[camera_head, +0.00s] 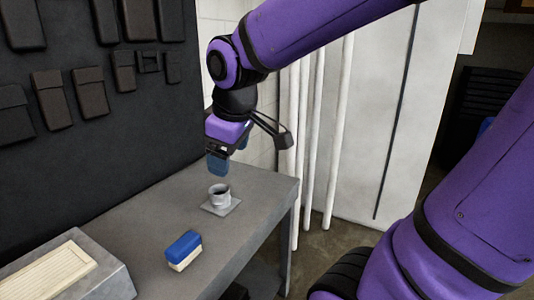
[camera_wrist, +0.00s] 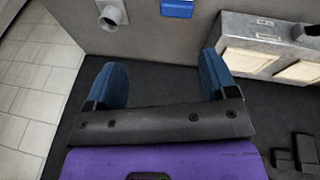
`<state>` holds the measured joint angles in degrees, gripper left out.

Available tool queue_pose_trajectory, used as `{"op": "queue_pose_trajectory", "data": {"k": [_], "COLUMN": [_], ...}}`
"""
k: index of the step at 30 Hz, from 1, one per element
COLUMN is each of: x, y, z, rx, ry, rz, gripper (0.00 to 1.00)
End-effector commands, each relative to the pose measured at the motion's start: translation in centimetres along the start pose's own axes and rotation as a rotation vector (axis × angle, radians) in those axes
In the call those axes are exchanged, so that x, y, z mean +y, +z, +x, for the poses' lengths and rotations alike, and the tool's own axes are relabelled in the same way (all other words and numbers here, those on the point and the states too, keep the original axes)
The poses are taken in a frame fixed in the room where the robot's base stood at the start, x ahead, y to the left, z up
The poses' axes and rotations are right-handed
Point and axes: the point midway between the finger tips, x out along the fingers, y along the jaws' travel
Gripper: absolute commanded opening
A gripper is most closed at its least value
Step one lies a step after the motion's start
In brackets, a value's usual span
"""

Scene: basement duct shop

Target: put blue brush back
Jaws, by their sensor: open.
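The blue brush (camera_head: 184,246), a blue block over a cream lower part, sits upright on the grey bench (camera_head: 150,229) near its front edge. It also shows cut off at the top edge of the wrist view (camera_wrist: 178,8). My gripper (camera_head: 218,165) is above the far end of the bench, with its blue fingers pointing down. In the wrist view my gripper (camera_wrist: 162,80) is open, with nothing between the fingers. It is well apart from the brush.
A grey cup on a square plate (camera_head: 232,207) stands below my gripper; it also shows in the wrist view (camera_wrist: 112,14). A metal box with cream slatted panels (camera_head: 112,282) sits at the bench's near left. Dark pouches (camera_head: 52,98) hang on the black wall panel. White pipes (camera_head: 310,150) stand beyond the bench.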

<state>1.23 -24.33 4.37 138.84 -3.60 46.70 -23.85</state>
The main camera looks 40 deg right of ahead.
Motion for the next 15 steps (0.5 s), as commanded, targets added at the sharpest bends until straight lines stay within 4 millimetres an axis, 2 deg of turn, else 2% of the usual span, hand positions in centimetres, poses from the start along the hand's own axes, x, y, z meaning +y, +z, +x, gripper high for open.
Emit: {"op": "queue_pose_trajectory", "data": {"k": [1, 6, 10, 15], "x": [-0.4, -1.6, -2.4, -3.0], "y": [1.1, 4.6, 6.6, 7.8], "z": [-1.2, -3.8, -4.9, -5.4], "rx": [0.024, 0.087, 0.121, 0.141], "ry": [0.006, 0.001, -0.014, -0.026], "rz": [0.066, 0.299, 0.429, 0.511], "gripper": [0.78, 0.78, 0.78, 0.78]}}
